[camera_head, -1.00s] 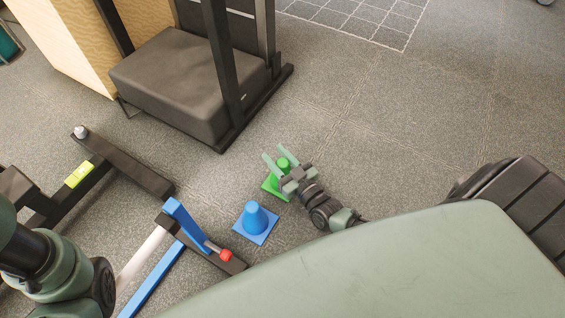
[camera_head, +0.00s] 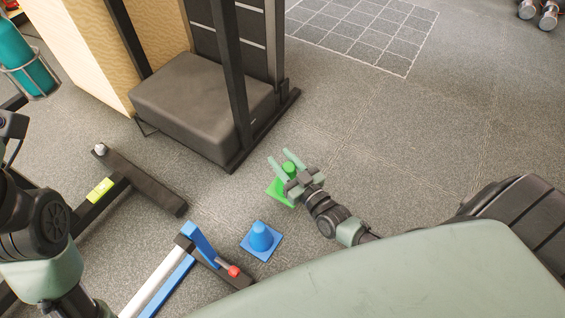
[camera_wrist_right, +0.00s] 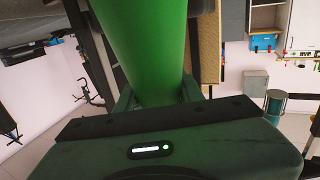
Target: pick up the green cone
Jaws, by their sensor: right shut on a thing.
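The green cone (camera_head: 289,168) is at the middle of the head view, with its square green base showing beside my right gripper (camera_head: 279,161). The two fingers of my right gripper lie on either side of the cone, and the gripper is shut on it. In the right wrist view the green cone (camera_wrist_right: 145,45) fills the top middle, between the fingers. Part of the cone is hidden by the gripper in the head view, and I cannot tell whether its base touches the floor. My left arm shows at the left edge, but its gripper is not in view.
A blue cone (camera_head: 260,238) stands on the floor close to the green one. A blue and black equipment frame (camera_head: 205,245) with a red knob lies to its left. A black padded bench (camera_head: 205,105) stands behind.

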